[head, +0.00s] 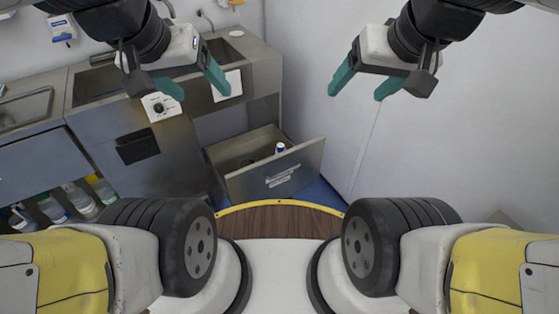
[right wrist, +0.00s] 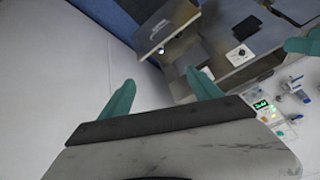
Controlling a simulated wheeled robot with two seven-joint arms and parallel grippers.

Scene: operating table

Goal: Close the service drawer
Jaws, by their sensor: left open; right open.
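The service drawer (head: 275,178) is a grey metal box low in the cabinet, pulled well out, with a small white and blue bottle (head: 280,148) inside. The drawer also shows at the top of the right wrist view (right wrist: 160,28). My left gripper (head: 198,88) is open and empty, above the counter and to the upper left of the drawer. My right gripper (head: 358,88) is open and empty, in front of the pale wall to the upper right of the drawer. It also shows in the right wrist view (right wrist: 160,95). Neither gripper touches the drawer.
A steel counter (head: 250,55) with sinks (head: 98,82) runs along the left, with a dark control knob (head: 158,107) on its panel. Bottles (head: 52,208) stand on a low shelf at the left. The pale wall (head: 480,110) bounds the right side.

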